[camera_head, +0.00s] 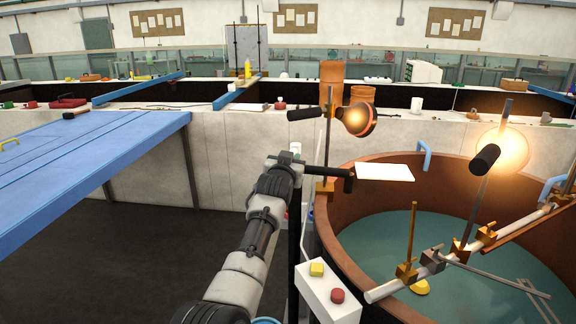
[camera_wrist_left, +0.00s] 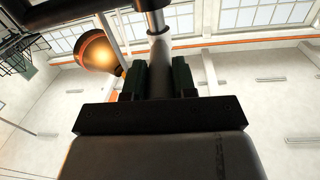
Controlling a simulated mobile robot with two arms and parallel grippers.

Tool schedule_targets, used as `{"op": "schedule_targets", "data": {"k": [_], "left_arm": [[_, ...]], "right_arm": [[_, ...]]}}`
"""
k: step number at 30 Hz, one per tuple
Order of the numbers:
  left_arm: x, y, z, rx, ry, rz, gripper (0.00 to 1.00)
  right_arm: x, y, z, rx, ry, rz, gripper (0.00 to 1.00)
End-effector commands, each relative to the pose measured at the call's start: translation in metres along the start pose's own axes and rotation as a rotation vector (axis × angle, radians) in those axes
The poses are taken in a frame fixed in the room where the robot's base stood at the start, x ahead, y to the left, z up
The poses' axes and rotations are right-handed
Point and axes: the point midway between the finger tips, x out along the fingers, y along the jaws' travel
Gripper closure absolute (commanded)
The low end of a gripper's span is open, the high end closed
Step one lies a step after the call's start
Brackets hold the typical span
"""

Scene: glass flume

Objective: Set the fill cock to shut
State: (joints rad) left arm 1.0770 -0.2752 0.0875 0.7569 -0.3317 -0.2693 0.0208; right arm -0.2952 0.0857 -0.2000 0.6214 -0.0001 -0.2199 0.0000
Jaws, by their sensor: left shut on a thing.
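My left arm reaches up from the bottom middle in the head view, and its gripper (camera_head: 283,161) is at the edge of the round tank. In the left wrist view the gripper's dark fingers (camera_wrist_left: 158,80) are closed around a grey metal cylinder (camera_wrist_left: 160,52). This looks like part of the fill cock, but most of it is hidden by the gripper. A dark bar (camera_head: 318,168) runs right from the gripper to a black end piece; I cannot tell whether it belongs to the cock. The cock's setting cannot be read. My right gripper is not in view.
The brown round tank (camera_head: 347,262) holds water, with a clamped rail (camera_head: 385,291) across it. Lit lamps (camera_head: 357,119) on rods and a white plate (camera_head: 384,173) are near the gripper. A white box (camera_head: 325,290) has yellow and red buttons. A blue table (camera_head: 90,160) is left.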

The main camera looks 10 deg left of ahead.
Motion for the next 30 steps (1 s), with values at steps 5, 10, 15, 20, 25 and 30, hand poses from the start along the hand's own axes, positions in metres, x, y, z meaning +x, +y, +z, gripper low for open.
{"op": "schedule_targets", "data": {"k": [5,10,15,20,25,30], "left_arm": [[0.000,0.002,-0.001,0.000,0.002,0.000,1.00],[0.000,0.001,-0.002,-0.001,0.003,-0.001,1.00],[0.000,0.001,-0.002,-0.001,0.003,-0.001,0.55],[0.000,0.001,-0.002,-0.001,0.002,-0.002,0.48],[0.000,0.000,-0.001,-0.001,0.002,-0.002,0.48],[-0.006,-0.001,0.000,-0.001,0.001,-0.005,0.48]], "right_arm": [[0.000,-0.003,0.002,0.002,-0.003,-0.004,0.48],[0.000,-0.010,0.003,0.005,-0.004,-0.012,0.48],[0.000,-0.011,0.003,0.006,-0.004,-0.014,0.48],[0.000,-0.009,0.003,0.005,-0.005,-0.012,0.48],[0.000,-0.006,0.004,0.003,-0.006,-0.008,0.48],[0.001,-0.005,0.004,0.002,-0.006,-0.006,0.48]]}}
